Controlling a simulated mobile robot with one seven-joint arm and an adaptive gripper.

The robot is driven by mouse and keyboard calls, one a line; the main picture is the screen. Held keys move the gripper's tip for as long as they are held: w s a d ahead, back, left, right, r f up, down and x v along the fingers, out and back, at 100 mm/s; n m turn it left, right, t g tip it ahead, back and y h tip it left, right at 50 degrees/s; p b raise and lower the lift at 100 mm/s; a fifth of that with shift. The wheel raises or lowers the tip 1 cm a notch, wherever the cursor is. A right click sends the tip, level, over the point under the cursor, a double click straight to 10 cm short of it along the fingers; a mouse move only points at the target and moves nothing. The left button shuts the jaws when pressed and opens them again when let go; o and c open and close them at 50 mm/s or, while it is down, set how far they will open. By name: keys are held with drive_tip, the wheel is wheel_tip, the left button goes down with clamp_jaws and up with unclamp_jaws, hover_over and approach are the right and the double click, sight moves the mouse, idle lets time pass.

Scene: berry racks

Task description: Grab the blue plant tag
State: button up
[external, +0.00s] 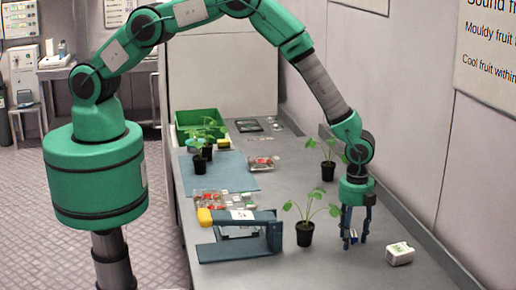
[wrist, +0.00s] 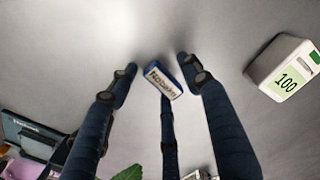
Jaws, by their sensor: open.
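The blue plant tag (wrist: 165,81) shows in the wrist view as a small blue-edged plate with a pale lettered face. It is tilted and lies between the fingertips of my gripper (wrist: 157,66), with a gap on each side. A dark strip runs down from it; I cannot tell whether this is its stake or a finger. In the external view my gripper (external: 354,240) points down, open, low over the bench, right of a potted seedling (external: 305,232). The tag is not clearly distinguishable from the blue fingers there.
A white box (external: 400,253) stands right of my gripper; it also shows in the wrist view (wrist: 283,72), marked 100. A blue-grey device with a yellow knob (external: 240,237) stands left of the seedling. Another seedling (external: 328,168) is behind. The bench front is fairly clear.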

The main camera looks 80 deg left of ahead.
drive_tip(key=shift+c, duration=0.5)
drive_tip(key=c, duration=0.8)
drive_tip(key=shift+r, duration=0.15)
drive_tip(key=shift+r+b, duration=0.6)
drive_tip(key=shift+r, duration=4.25)
